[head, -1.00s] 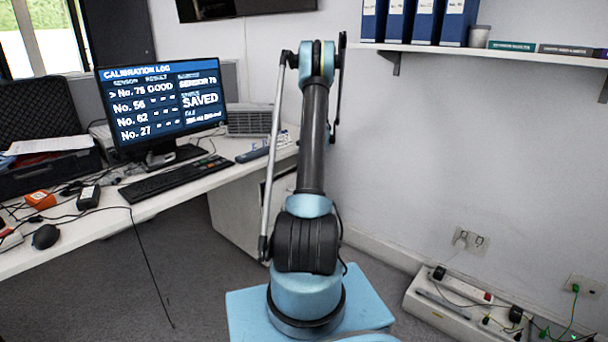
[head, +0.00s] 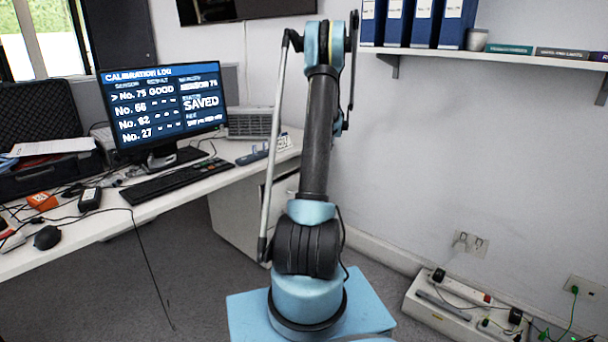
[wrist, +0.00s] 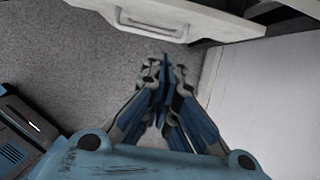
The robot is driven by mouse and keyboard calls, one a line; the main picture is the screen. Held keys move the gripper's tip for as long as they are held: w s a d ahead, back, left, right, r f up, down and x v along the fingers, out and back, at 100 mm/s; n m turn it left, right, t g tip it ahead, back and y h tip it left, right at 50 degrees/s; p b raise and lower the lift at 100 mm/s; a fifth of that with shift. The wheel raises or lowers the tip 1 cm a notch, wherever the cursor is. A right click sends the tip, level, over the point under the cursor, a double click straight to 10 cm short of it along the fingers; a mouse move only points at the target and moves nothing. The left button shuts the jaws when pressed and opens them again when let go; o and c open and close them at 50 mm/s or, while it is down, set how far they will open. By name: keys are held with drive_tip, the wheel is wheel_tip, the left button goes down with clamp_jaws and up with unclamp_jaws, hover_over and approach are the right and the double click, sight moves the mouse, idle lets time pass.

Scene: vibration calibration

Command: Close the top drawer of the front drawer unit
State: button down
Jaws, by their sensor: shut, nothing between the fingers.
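The drawer unit (head: 238,218) stands under the right end of the desk in the head view, partly hidden behind my arm. A dark gap shows near its top, beside a pale drawer part (head: 284,188); how far the drawer is out I cannot tell. In the wrist view a white drawer front (wrist: 215,24) with a bar handle (wrist: 150,24) crosses the top. My gripper (wrist: 163,62) is shut and empty, its fingertips just below the handle in the picture. Contact is not visible. In the head view the gripper is hidden.
A pale flat panel (wrist: 262,105) fills the right of the wrist view. The desk (head: 75,238) carries a monitor (head: 165,105) and keyboard (head: 178,180). A power strip box (head: 455,312) lies by the wall on the right.

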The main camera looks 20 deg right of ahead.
drive_tip(key=s+a+f+t+y, duration=0.2)
drive_tip(key=s+a+f+t, duration=0.15)
drive_tip(key=s+a, duration=0.85)
approach(276, 191)
wheel_tip(276, 191, down, 4)
drive_tip(key=w, duration=0.1)
drive_tip(key=shift+w+a+r, duration=0.15)
drive_tip(key=shift+w+a, duration=0.55)
drive_tip(key=shift+a, duration=0.1)
drive_tip(key=shift+w+d, duration=0.1)
